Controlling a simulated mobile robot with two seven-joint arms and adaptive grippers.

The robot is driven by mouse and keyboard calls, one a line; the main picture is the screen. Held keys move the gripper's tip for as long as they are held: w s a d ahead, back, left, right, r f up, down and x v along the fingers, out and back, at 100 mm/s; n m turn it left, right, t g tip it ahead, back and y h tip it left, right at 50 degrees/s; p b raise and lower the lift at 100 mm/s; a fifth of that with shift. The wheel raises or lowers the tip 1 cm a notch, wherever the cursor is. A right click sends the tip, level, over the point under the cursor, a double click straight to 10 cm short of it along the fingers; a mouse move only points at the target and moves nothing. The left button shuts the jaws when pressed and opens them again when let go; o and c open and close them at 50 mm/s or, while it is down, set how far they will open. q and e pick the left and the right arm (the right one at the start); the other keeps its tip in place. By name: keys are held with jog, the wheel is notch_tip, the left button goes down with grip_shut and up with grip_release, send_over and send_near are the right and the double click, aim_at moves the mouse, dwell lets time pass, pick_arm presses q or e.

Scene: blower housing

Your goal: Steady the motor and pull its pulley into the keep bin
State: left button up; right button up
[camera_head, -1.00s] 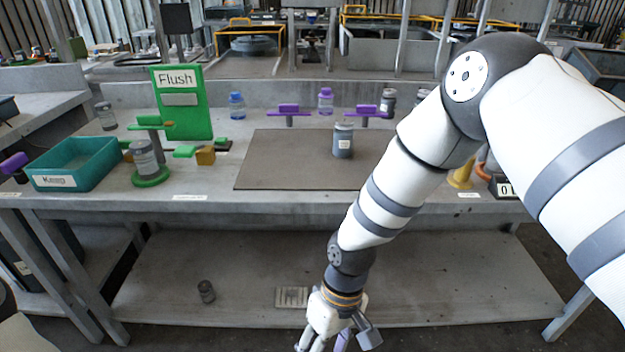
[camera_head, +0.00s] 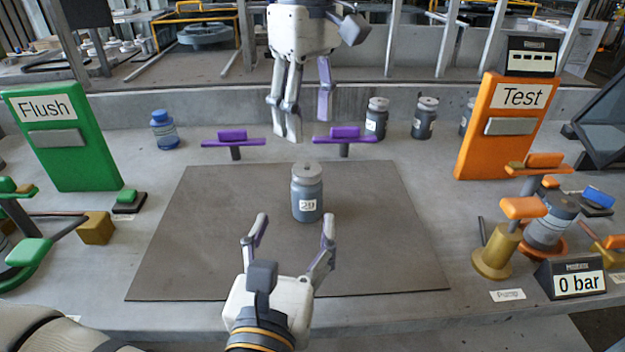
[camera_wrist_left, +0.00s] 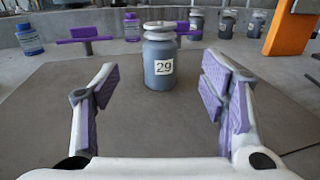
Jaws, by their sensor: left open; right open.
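The motor (camera_head: 307,199) is a grey-blue upright cylinder labelled 29, standing on the brown mat (camera_head: 385,240). Its lighter grey round top piece (camera_head: 307,170), apparently the pulley, sits on it. My left gripper (camera_head: 294,228) is open and empty in front of the motor, fingers pointing at it. In the left wrist view, the motor (camera_wrist_left: 160,72) stands just beyond and between the open fingertips (camera_wrist_left: 160,80), apart from them. My right gripper (camera_head: 308,118) is open and empty, pointing down above and behind the motor. The keep bin is out of view now.
Purple-topped clamps (camera_head: 233,140) stand behind the mat. More grey cylinders (camera_head: 376,118) stand at the back. A green Flush stand (camera_head: 65,135) is left; an orange Test stand (camera_head: 505,125), pump fixture and 0 bar display (camera_head: 573,281) are right. The mat around the motor is clear.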

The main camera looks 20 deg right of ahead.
aim_at(303, 192)
pick_arm(q)
jog(key=shift+w+d+r, duration=0.15)
jog(key=shift+w+d, duration=0.1)
jog(key=shift+w, duration=0.15)
pick_arm(e)
jog(key=shift+s+a+r, duration=0.1)
jog(key=shift+s+a, duration=0.05)
jog(key=shift+s, duration=0.15)
pick_arm(q)
jog(key=x, duration=1)
pick_arm(e)
jog(key=shift+s, duration=0.1)
pick_arm(q)
jog(key=shift+c, duration=0.3)
